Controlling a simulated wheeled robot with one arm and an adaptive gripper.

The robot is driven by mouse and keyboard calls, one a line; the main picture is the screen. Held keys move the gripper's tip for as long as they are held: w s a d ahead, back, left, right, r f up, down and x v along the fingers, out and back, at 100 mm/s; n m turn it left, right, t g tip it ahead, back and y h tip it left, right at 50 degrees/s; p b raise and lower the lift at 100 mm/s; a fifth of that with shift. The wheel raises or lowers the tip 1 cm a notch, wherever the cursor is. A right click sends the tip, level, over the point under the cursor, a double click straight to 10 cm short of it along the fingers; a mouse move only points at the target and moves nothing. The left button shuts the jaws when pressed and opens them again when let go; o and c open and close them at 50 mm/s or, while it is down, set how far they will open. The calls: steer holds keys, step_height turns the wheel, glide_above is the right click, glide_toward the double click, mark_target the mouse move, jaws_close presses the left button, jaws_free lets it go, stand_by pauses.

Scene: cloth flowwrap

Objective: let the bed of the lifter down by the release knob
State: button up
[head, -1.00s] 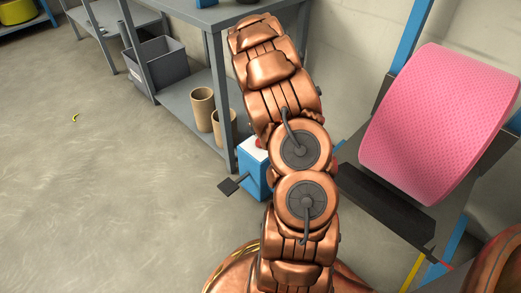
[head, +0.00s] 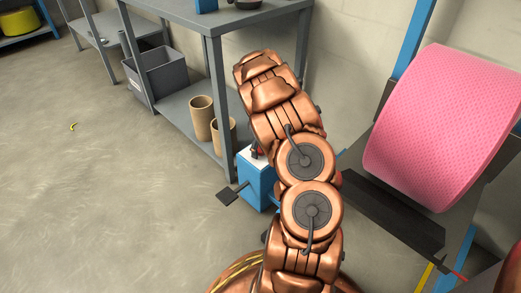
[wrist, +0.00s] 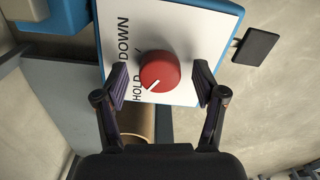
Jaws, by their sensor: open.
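The release knob (wrist: 159,72) is red and round, on a white panel (wrist: 185,25) lettered DOWN and HOLD. Its white pointer mark is turned toward HOLD. My gripper (wrist: 161,84) is open, with one finger on each side of the knob and a gap on both sides. In the head view the panel tops a blue housing (head: 257,183) of the lifter, with the knob (head: 256,151) partly hidden behind my arm. My gripper is hidden there. A large pink roll (head: 440,125) rests at the right above a dark flat part (head: 390,215), perhaps the bed.
A black pedal (head: 226,196) sticks out left of the blue housing; it also shows in the wrist view (wrist: 255,47). A grey workbench (head: 180,12) stands behind, with cardboard tubes (head: 202,118) and a grey bin (head: 160,76) on its lower shelf. The floor at left is mostly clear.

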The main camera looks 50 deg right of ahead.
steer(key=c, duration=1.1)
steer(key=shift+r, duration=0.1)
steer(key=shift+c, duration=0.2)
